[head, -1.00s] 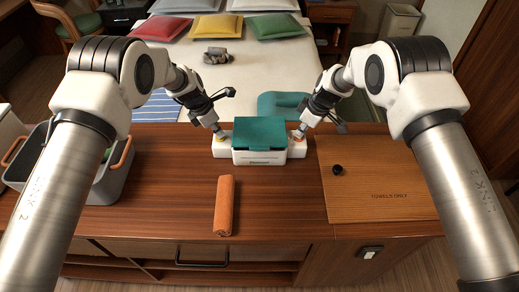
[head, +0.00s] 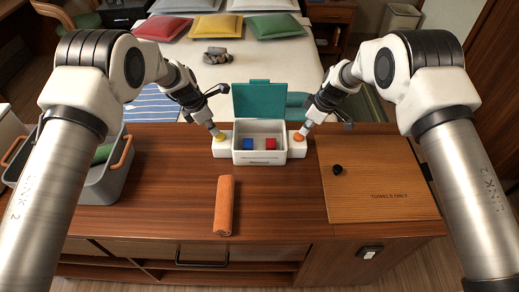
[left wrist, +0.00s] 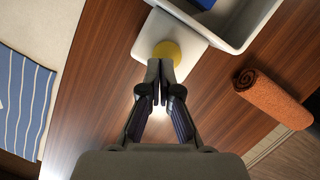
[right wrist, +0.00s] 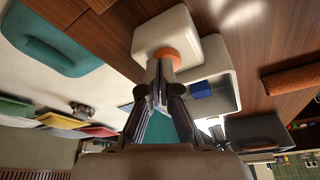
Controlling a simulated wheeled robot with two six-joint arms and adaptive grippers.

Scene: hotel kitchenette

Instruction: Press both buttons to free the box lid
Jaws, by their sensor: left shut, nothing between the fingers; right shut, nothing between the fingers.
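The white box (head: 259,156) stands on the wooden counter with its teal lid (head: 259,97) swung up and back. Inside lie a blue cube (head: 248,144) and a red cube (head: 271,144). A yellow button (head: 220,138) is on the left side block and an orange button (head: 298,137) is on the right one. My left gripper (head: 216,131) is shut with its tips at the yellow button, also seen in the left wrist view (left wrist: 167,50). My right gripper (head: 302,130) is shut with its tips at the orange button (right wrist: 166,54). Whether the tips touch the buttons is unclear.
A rolled orange towel (head: 224,205) lies in front of the box. A grey basket (head: 103,183) stands at left. A bed (head: 260,65) is behind the counter.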

